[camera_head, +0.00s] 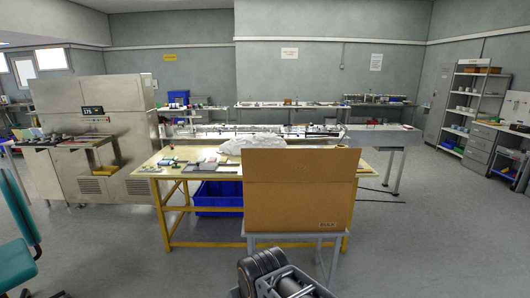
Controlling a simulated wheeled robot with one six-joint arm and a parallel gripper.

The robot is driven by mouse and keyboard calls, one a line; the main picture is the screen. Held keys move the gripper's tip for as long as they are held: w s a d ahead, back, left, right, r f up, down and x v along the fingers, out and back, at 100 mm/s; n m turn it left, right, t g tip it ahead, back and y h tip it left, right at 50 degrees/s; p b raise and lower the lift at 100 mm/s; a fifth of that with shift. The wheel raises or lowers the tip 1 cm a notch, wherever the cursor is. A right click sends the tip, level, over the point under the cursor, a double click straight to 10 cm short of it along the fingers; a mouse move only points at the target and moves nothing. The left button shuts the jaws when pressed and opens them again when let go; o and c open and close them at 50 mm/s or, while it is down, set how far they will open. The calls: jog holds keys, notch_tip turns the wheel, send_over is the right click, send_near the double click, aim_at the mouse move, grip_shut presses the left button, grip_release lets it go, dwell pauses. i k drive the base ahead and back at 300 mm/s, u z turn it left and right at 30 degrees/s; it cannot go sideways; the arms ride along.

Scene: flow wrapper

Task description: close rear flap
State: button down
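A brown cardboard box (297,208) stands on a small grey stand (333,241) in front of me. A crease runs across its near face, and the panel above it (300,165) stands up, apparently a raised flap. It hides the box's opening, so I cannot see the other flaps or tell which one is the rear flap. Dark parts of my arm show at the bottom centre, below and nearer than the box. I cannot make out my gripper's fingers in this view.
A yellow-framed worktable (168,172) with small items and a pale plastic heap (252,143) stands behind the box. A blue bin (215,196) sits under it. A teal chair (15,232) is at the left. The floor right of the stand is clear.

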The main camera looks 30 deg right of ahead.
aim_at(258, 165)
jog(key=z, duration=0.15)
jog(key=i, duration=1.15)
jog(key=z, duration=0.55)
